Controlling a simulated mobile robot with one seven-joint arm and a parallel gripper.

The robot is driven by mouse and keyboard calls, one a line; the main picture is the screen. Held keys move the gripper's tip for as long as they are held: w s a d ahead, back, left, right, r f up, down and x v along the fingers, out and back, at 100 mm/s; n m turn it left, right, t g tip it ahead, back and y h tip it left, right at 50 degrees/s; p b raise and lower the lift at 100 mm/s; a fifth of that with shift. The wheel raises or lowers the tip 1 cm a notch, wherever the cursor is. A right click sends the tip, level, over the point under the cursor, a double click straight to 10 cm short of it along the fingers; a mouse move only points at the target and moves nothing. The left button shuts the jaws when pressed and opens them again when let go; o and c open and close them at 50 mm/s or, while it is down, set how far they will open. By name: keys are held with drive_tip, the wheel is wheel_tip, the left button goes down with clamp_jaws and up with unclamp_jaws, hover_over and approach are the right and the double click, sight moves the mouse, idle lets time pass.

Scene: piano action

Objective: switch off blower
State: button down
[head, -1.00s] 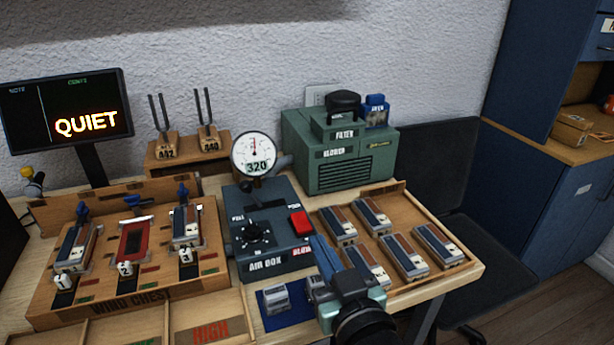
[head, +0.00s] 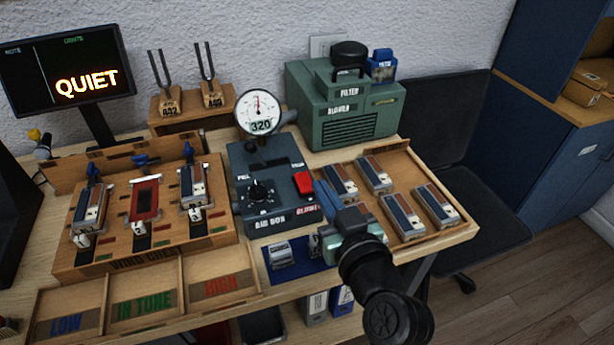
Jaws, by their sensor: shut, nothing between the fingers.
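The green blower (head: 345,118) stands at the back of the bench, labelled BLOWER and FILTER. The blue-grey air box (head: 262,160) sits in front of it, with a black knob (head: 262,192) and a red rocker switch (head: 303,183). A partly covered red label shows on the front below the switch. The round gauge (head: 260,112) above the box reads 320. My gripper (head: 320,187) is shut and empty, its blue fingers just right of the red switch. I cannot tell whether they touch it. The switch's on or off position is unclear.
The wind chest (head: 110,252) with several reed blocks is at left; a wooden tray (head: 455,228) of blocks is at right. Tuning forks (head: 207,78) stand behind. The monitor (head: 60,65) shows QUIET. Sorting bins (head: 145,305) line the front edge.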

hover_over(306, 185)
drive_tip(key=s, duration=0.1)
drive_tip(key=shift+d+f, duration=0.15)
drive_tip(key=shift+f, duration=0.3)
drive_tip(key=f, duration=0.2)
drive_tip(key=shift+w+f, duration=0.2)
drive_tip(key=shift+f, duration=0.85)
drive_tip(key=shift+w+f+b, duration=0.15)
drive_tip(key=shift+f+b, duration=0.35)
drive_tip(key=shift+b, duration=0.55)
drive_tip(key=shift+w+r+p, duration=0.1)
drive_tip(key=shift+r+p, duration=0.2)
drive_tip(key=shift+p, duration=0.25)
drive_tip(key=shift+f, duration=0.1)
drive_tip(key=r+p, duration=0.1)
drive_tip(key=r, duration=0.1)
drive_tip(key=r+p, duration=0.1)
drive_tip(key=r, duration=0.1)
drive_tip(key=shift+w+a+r+p, duration=0.1)
drive_tip(key=shift+w+a+p, duration=0.15)
drive_tip(key=shift+p, duration=0.1)
drive_tip(key=r+v, duration=0.2)
drive_tip(key=v, duration=0.7)
drive_tip(key=shift+s+r, duration=0.15)
drive_tip(key=shift+s, duration=0.1)
